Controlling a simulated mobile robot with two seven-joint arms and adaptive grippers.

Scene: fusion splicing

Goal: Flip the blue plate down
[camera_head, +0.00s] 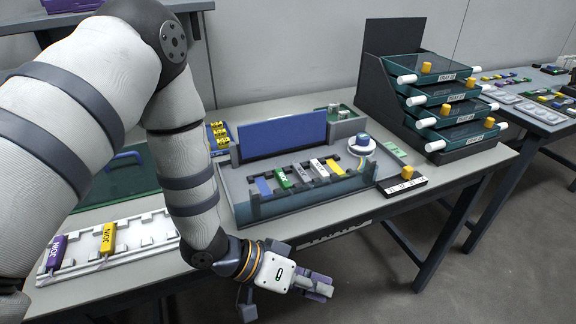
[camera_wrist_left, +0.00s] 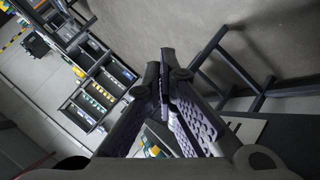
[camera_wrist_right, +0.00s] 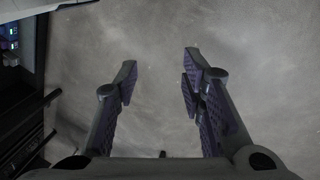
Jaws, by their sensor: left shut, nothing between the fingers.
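The blue plate (camera_head: 283,135) stands upright along the back edge of the grey splicing tray (camera_head: 236,187) on the table. In front of it the tray holds several small coloured pieces in dark holders. My left gripper (camera_head: 318,288) is in front of the table's front edge, below and apart from the plate. Its fingers (camera_wrist_left: 165,85) are shut with nothing between them. My right gripper (camera_wrist_right: 158,75) shows only in its own wrist view, open and empty above bare floor.
A rack of trays (camera_head: 430,100) stands at the table's back right. A white holder (camera_head: 135,240) with purple and yellow pieces lies at the left, partly behind my left arm. A small black block (camera_head: 403,187) with a yellow knob sits at the table's front right. A second table (camera_head: 545,105) stands farther right.

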